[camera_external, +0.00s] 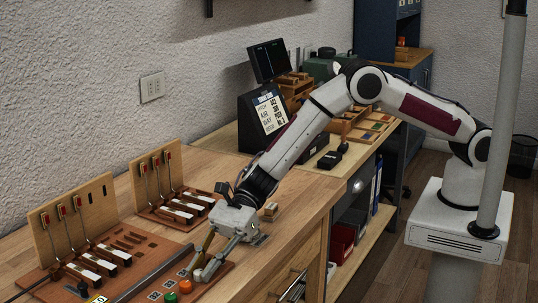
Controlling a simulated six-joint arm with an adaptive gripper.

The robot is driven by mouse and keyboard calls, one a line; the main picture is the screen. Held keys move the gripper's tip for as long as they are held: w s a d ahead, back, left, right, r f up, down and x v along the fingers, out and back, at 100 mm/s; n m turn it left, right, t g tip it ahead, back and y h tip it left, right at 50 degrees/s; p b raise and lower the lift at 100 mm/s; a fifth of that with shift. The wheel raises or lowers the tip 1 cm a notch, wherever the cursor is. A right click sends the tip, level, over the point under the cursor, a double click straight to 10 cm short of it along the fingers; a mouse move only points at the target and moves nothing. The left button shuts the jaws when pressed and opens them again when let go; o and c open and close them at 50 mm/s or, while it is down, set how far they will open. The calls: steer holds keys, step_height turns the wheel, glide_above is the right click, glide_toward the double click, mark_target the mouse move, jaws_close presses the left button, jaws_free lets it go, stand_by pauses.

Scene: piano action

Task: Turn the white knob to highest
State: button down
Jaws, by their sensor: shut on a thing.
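My gripper (203,262) reaches down to the brown control strip (220,268) at the front of the workbench. Its fingers are closed at the far end of a row of knobs, at the white knob's place. The white knob is mostly hidden by the pale fingers, and its setting cannot be read. An orange-red knob (185,286) and a green knob (170,297) sit in the same row, nearer the camera. Small dark-and-white label tiles (168,283) lie beside the knobs.
Two upright wooden panels with red-tipped hammers and white keys (83,270) stand left of my gripper. A dark bar (150,272) runs close beside the label tiles. A small wooden block (270,210) lies behind my gripper. A display stand (268,112) stands farther back.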

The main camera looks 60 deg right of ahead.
steer(key=shift+s+a+r+m+t, duration=0.1)
steer(key=shift+a+r+m+t, duration=0.15)
steer(key=shift+m+t, duration=0.3)
steer(key=shift+d+m+t, duration=0.15)
steer(key=shift+m+t, duration=0.1)
steer(key=shift+t, duration=0.3)
steer(key=c, duration=1.9)
jaws_free()
steer(key=shift+d+f, duration=0.1)
steer(key=shift+f, duration=0.05)
steer(key=shift+d, duration=0.15)
steer(key=shift+v, duration=5.85)
